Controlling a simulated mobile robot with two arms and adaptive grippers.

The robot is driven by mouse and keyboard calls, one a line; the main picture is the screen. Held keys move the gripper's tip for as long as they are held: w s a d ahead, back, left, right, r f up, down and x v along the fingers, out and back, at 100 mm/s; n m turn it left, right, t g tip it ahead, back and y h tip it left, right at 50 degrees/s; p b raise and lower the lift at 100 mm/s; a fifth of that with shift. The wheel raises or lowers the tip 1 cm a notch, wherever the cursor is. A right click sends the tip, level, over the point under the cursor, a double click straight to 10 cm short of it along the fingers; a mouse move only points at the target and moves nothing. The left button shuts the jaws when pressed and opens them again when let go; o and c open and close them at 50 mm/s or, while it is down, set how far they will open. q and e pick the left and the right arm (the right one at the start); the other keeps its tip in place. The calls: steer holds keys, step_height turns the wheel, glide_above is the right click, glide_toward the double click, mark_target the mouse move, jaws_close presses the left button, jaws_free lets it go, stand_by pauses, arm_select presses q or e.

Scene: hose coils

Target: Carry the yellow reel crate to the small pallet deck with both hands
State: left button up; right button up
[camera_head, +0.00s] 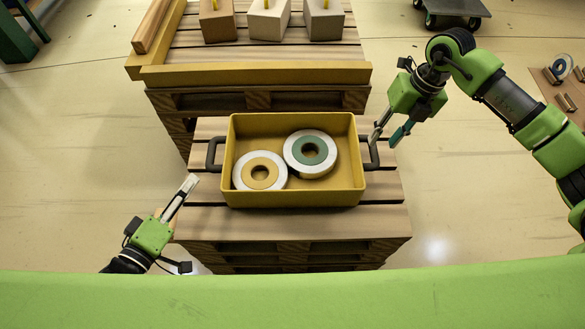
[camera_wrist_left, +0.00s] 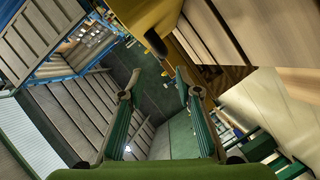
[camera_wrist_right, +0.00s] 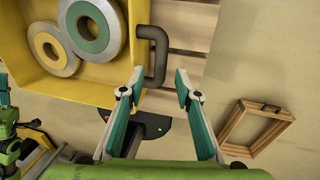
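The yellow reel crate (camera_head: 300,197) sits level on a slatted wooden pallet deck (camera_head: 290,222) in the head view. Two reels lie in it, one with a yellow core (camera_head: 247,183) and one with a green core (camera_head: 328,165). Dark handles stick out at its left (camera_head: 212,153) and right (camera_head: 373,153). My left gripper (camera_head: 190,184) is open and empty, apart from the left handle and nearer to me. My right gripper (camera_head: 389,132) is open by the right handle. In the right wrist view the handle (camera_wrist_right: 158,57) lies just beyond and between the open fingertips (camera_wrist_right: 160,75).
A larger pallet (camera_head: 250,98) with a raised wooden edge stands directly behind, carrying several blocks (camera_head: 268,20) with yellow pegs. A dark wheeled cart (camera_head: 452,8) is at the back right. A brown board (camera_head: 565,95) with parts lies at right. Floor beside the crate's pallet is clear.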

steer(key=r, duration=0.2)
steer(key=d+r, duration=0.1)
steer(key=r, duration=0.2)
stand_by(0.5)
